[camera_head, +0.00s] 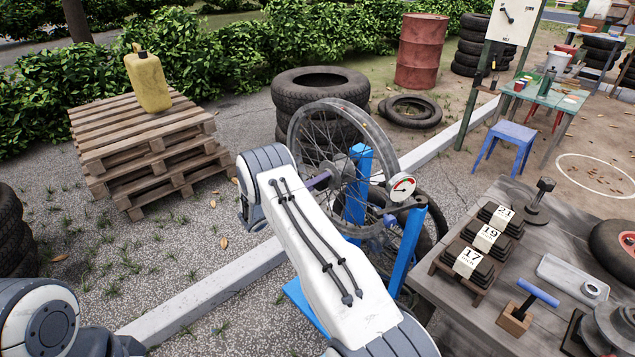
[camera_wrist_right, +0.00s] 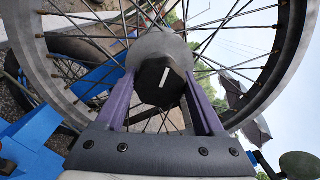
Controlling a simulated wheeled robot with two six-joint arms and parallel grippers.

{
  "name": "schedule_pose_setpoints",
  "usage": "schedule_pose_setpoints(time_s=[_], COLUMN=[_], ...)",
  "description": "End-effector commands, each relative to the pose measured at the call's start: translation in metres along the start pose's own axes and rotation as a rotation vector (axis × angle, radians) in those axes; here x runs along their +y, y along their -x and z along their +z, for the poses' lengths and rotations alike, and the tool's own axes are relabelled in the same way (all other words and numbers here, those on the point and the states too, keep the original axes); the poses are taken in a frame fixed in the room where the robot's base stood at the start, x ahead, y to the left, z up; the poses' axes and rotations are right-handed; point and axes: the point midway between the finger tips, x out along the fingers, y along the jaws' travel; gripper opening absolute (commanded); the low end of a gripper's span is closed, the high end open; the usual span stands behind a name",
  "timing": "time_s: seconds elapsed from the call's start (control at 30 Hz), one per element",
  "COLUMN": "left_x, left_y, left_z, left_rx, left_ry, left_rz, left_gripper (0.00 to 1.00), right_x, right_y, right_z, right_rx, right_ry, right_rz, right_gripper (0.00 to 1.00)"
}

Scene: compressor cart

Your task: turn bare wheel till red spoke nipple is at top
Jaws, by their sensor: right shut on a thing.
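The bare spoked wheel (camera_head: 345,108) stands upright in a blue stand (camera_head: 409,245), partly hidden by my right arm. My right gripper (camera_head: 322,180) reaches its hub from the left side. In the right wrist view the purple fingers of the right gripper (camera_wrist_right: 164,82) are shut on a dark hub knob (camera_wrist_right: 153,92), one finger on each side. The knob has a short white mark, nearly upright in that view. The rim (camera_wrist_right: 285,75) and spokes show around it. I cannot pick out the red nipple for certain. My left gripper is out of view.
A round dial gauge (camera_head: 402,187) sits on the stand beside the wheel. Stacked tyres (camera_head: 320,85) are behind, pallets (camera_head: 150,150) at left. A pale kerb (camera_head: 205,295) crosses the ground.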

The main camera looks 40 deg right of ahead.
Motion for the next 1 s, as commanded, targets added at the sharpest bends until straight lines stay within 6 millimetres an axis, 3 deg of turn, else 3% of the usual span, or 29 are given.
schedule_pose_setpoints(time_s=[0.47,0.5,0.57,0.83,1.0], left_x=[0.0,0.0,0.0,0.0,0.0], left_y=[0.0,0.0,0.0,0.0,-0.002], left_z=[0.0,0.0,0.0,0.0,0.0], left_rx=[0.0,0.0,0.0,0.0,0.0], left_ry=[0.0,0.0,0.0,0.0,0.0], left_rz=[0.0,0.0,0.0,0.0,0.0], left_gripper=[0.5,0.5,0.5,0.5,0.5], right_x=[0.001,0.001,0.001,0.001,0.001], right_y=[0.001,0.001,0.001,0.002,0.021], right_z=[0.0,0.0,0.0,0.0,0.001], right_rx=[0.0,0.0,0.0,-0.001,-0.003], right_ry=[0.016,0.016,0.015,0.015,0.015], right_rz=[0.002,0.002,0.002,0.001,0.003], right_gripper=[0.0,0.78,1.0,1.0,1.0])
